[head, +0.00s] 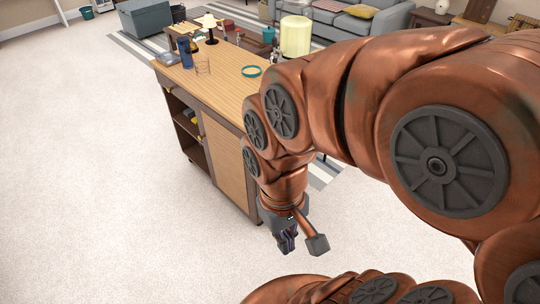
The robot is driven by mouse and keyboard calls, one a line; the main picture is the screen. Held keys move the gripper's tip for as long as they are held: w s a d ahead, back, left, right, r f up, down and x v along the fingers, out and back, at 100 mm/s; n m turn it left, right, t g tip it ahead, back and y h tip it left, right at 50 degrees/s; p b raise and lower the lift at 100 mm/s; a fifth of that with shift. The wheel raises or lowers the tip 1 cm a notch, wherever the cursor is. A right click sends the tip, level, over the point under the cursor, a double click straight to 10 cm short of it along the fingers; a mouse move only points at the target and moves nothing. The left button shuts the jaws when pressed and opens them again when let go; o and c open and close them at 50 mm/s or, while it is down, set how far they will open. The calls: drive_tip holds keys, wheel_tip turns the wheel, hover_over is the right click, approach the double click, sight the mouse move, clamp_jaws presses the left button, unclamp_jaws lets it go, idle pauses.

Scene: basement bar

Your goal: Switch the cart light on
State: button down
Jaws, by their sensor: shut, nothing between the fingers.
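A wooden cart (222,92) with open side shelves stands left of my arm. A small lamp (208,24) with a pale shade and dark base stands at its far end. A pale yellow cylindrical lamp shade (296,36) shows at the cart's right side, partly behind my arm; I cannot tell what it stands on. I cannot tell which of the two is the cart light, and no switch is clearly visible. My gripper (287,243) points down beside the cart's near end, low and apart from both lamps. It is shut and empty.
The cart top holds a blue cup (185,53), a teal ring (251,71) and a wire holder (203,66). A grey sofa (345,20) and a grey chest (146,17) stand behind. The pale floor at left is clear.

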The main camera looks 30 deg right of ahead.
drive_tip(key=w+d+f+n+t+h+b, duration=0.2)
drive_tip(key=w+d+f+t+b, duration=0.35)
drive_tip(key=w+d, duration=0.55)
drive_tip(key=w+d+f+n+t+h+b, duration=0.2)
drive_tip(key=w+d+f+n+h+b, duration=0.1)
drive_tip(key=w+d+f+b, duration=0.55)
drive_tip(key=w+d+f+n+t+h+b, duration=0.2)
drive_tip(key=w+d+f+t+b, duration=0.2)
drive_tip(key=w+d+b, duration=0.7)
drive_tip(key=w+d+f+n+t+y+b, duration=0.2)
drive_tip(key=w+d+f+n+t+b, duration=0.15)
drive_tip(key=f, duration=0.25)
drive_tip(key=w+d+f+n+t+y+b, duration=0.1)
drive_tip(key=w+d+f+n+t+b, duration=0.15)
drive_tip(key=w+f+n, duration=0.2)
drive_tip(key=s+a+f+n+t+y+b, duration=0.1)
drive_tip(key=s+a+f+n+y+b, duration=0.1)
drive_tip(key=f+y+b, duration=0.2)
drive_tip(key=s+a+f+n+t+y+b, duration=0.2)
drive_tip(key=a+f+n+y+b, duration=0.1)
drive_tip(key=f, duration=0.5)
drive_tip(key=shift+n+y+b, duration=0.3)
drive_tip(key=shift+y+b, duration=0.4)
drive_tip(key=shift+b, duration=0.45)
